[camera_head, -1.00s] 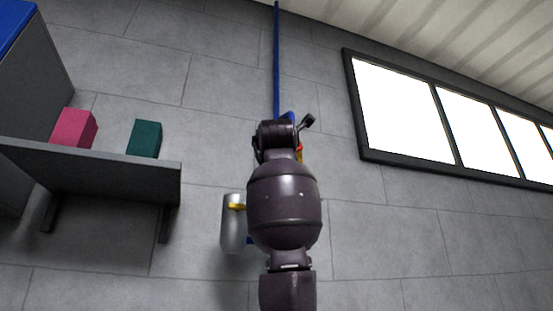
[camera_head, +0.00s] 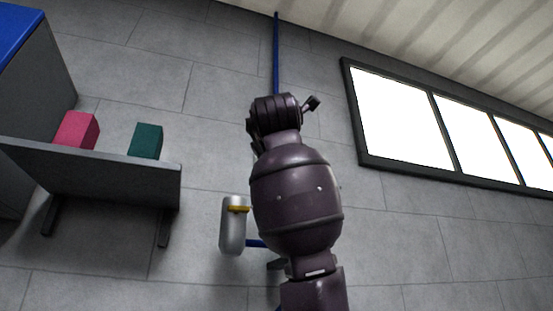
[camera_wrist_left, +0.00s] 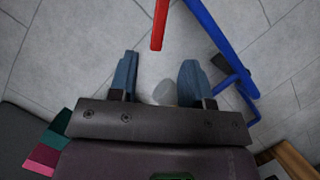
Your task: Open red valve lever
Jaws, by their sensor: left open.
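The red valve lever (camera_wrist_left: 158,22) shows in the left wrist view as a red bar entering from the top, its end just ahead of the gap between my fingers. It is hidden behind my arm in the head view. My left gripper (camera_wrist_left: 160,78) is open, with nothing between its fingertips, and the lever is apart from both fingers. The blue pipe (camera_wrist_left: 218,35) runs to the right of the lever in the wrist view; its upper part (camera_head: 276,60) shows above my arm in the head view. My right gripper is not in view.
A silver cylinder (camera_head: 232,232) with a yellow band is on the wall left of my arm. A grey shelf (camera_head: 100,172) at the left holds a pink box (camera_head: 77,131) and a green box (camera_head: 146,141). Windows (camera_head: 405,120) are at the upper right. The wall between is bare.

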